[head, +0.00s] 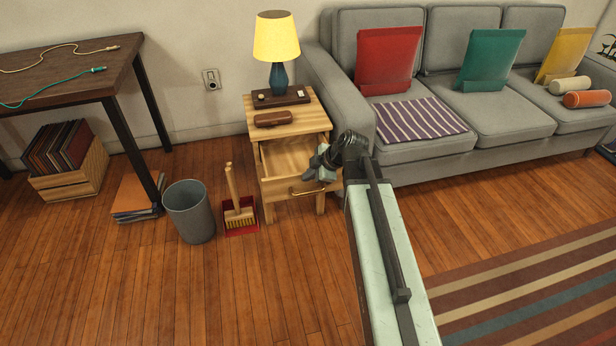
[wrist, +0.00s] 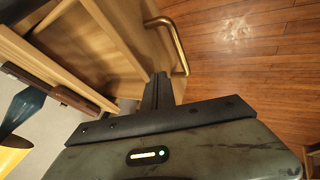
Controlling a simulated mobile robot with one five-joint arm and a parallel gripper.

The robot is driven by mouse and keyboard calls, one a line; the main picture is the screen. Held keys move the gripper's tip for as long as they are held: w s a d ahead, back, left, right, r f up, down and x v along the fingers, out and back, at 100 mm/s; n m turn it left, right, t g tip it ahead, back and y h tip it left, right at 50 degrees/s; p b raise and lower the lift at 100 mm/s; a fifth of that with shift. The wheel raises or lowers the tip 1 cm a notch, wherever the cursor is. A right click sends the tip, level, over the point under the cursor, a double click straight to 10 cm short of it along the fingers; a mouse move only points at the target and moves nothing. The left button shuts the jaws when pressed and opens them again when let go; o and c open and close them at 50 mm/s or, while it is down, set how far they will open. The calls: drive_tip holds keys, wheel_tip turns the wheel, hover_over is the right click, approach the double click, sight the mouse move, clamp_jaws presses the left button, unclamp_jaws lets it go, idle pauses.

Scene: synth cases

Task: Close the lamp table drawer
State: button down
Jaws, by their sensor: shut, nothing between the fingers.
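The wooden lamp table (head: 312,118) stands beside the sofa's left arm, with its drawer (head: 285,157) pulled out toward me. The open drawer looks empty where it shows. Its front carries a brass handle (head: 306,190), which also shows in the wrist view (wrist: 178,45). My gripper (head: 321,165) is shut and empty at the right end of the drawer front; it partly hides that corner. In the wrist view the closed fingers (wrist: 158,82) reach close to the drawer front, below the handle. I cannot tell whether they touch it.
A lit lamp (head: 277,45) and a brown case (head: 273,119) are on the table top. A brush with a red dustpan (head: 239,212) and a grey bin (head: 190,211) stand left of the table. The grey sofa (head: 445,150) is close on the right. Floor in front is clear.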

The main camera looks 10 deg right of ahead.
drive_tip(key=w, duration=1.7)
drive_tip(key=shift+w, duration=0.25)
drive_tip(key=shift+a, duration=0.1)
